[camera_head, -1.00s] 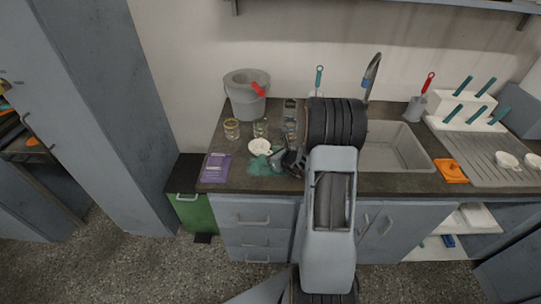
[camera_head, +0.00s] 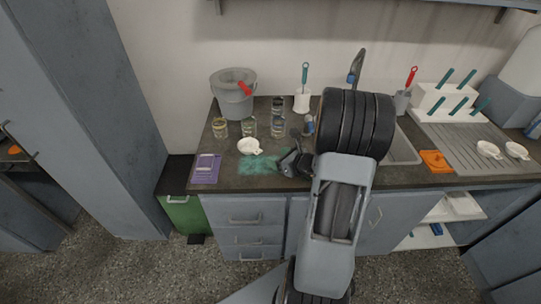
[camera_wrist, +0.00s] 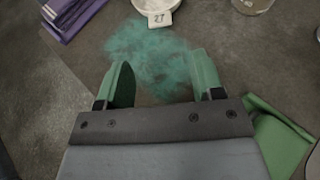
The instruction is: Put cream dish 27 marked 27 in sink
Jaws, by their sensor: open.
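The cream dish 27 (camera_head: 249,146) stands upright on the dark counter, left of my gripper, with a small tab on its front right. In the wrist view the dish (camera_wrist: 155,5) is at the top edge, partly cut off, and its tab reads 27. My gripper (camera_wrist: 162,82) is open and empty, with its green fingers apart over the counter, short of the dish. In the head view my gripper (camera_head: 284,160) is low over the counter. The sink (camera_head: 402,150) is at the right, largely hidden behind my arm.
Green powder (camera_head: 258,165) is spilled between dish and gripper. A purple cloth (camera_head: 206,168) lies left. Several glass jars (camera_head: 249,126) and a grey bucket (camera_head: 233,98) stand behind the dish. An orange cloth (camera_head: 435,161) and two other dishes (camera_head: 489,149) are right of the sink.

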